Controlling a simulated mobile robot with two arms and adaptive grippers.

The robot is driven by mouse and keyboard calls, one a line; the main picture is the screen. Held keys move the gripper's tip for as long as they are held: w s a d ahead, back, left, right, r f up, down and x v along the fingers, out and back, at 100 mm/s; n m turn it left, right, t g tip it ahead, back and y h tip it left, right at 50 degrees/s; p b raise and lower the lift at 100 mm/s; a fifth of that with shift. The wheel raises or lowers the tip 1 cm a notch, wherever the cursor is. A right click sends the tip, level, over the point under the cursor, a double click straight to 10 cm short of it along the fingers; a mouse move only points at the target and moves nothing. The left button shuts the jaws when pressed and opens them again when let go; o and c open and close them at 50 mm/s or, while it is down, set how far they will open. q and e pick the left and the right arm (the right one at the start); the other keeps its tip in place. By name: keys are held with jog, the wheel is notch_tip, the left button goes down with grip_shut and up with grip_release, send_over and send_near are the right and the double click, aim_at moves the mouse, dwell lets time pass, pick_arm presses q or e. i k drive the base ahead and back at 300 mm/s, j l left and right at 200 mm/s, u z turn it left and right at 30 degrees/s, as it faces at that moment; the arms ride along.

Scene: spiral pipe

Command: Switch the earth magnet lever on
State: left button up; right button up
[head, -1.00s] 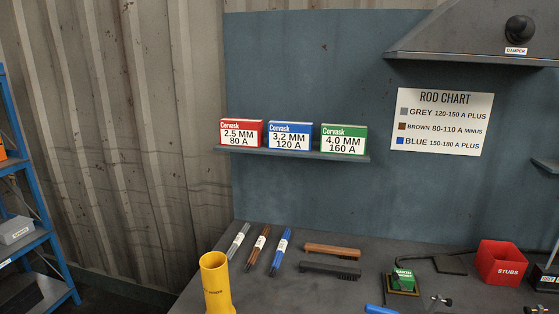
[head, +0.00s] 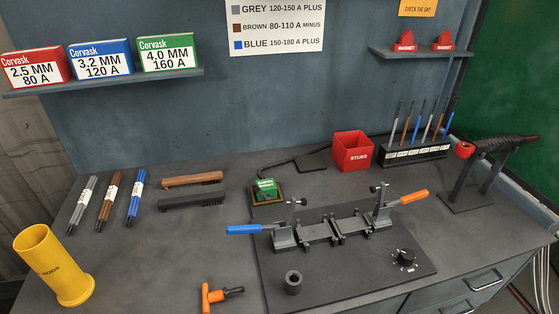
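A small green block (head: 266,187) with a white label sits on a dark base with a brass-coloured rim, in the middle of the bench in the head view. The label is too small to read surely, and a black cable runs behind it. I cannot make out a lever on the block, nor tell whether it is the earth magnet. Two red pieces labelled MAGNET, a left one (head: 405,42) and a right one (head: 444,41), stand on the upper right shelf. Neither of my grippers shows.
A clamping fixture (head: 335,230) with a blue lever (head: 243,229) and an orange lever (head: 413,197) stands on a dark plate. A red STUBS bin (head: 352,152), a yellow tube (head: 54,265) and an orange-handled tool (head: 214,296) are around it.

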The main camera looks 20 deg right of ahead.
aim_at(256, 187)
jog(key=i+l+z, duration=0.2)
jog(key=k+j, duration=0.1)
jog(key=j, duration=0.4)
jog(key=k+j+u, duration=0.1)
jog(key=j, duration=0.4)
jog(key=k+j, duration=0.1)
jog(key=j, duration=0.4)
jog(key=j+u, duration=0.1)
jog(key=j, duration=0.45)
jog(key=k, duration=0.05)
